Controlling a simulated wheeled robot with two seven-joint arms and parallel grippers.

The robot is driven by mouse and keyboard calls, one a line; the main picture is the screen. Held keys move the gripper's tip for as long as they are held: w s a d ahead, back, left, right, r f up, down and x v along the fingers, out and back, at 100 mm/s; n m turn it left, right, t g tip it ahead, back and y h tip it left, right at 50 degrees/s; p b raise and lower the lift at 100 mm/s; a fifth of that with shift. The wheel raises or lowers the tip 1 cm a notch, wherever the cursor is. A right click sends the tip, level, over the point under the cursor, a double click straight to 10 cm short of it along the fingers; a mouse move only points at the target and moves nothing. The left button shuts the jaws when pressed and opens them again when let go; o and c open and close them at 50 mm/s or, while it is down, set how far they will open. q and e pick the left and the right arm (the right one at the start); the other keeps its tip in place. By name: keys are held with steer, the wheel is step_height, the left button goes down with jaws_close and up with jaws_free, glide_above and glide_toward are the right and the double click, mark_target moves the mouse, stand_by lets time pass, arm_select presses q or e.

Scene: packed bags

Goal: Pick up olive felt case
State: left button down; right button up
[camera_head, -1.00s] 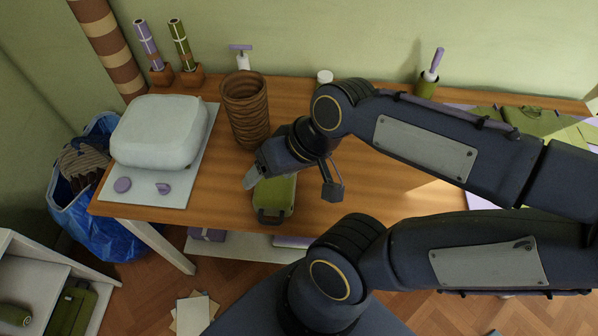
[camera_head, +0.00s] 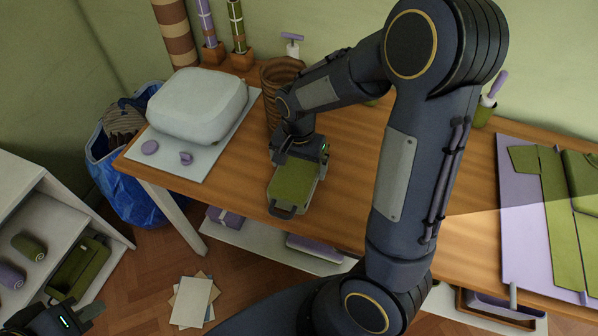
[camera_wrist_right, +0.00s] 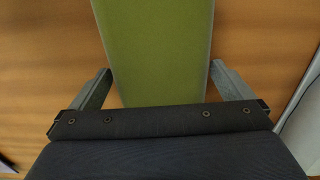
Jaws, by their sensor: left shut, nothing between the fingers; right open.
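The olive felt case (camera_head: 294,184) lies on the wooden desk near its front edge, with its dark handle toward the edge. My right gripper (camera_head: 296,160) is above the case's far end, open. The palm hides the case's near end there. My left gripper (camera_head: 68,325) is at the bottom left corner of the head view, shut and empty, away from the case.
A brown ribbed vase (camera_head: 281,75) stands close behind my right gripper. A pale rounded case (camera_head: 197,104) rests on a light mat to the left. A lilac and green panel set (camera_head: 525,230) lies at the right. A white shelf (camera_head: 60,205) is at the lower left.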

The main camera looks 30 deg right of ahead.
mark_target(299, 172)
steer(key=shift+w+d+f, duration=0.1)
steer(key=shift+f, duration=1.85)
steer(key=c, duration=0.8)
steer(key=shift+o, duration=0.2)
steer(key=shift+r, duration=0.1)
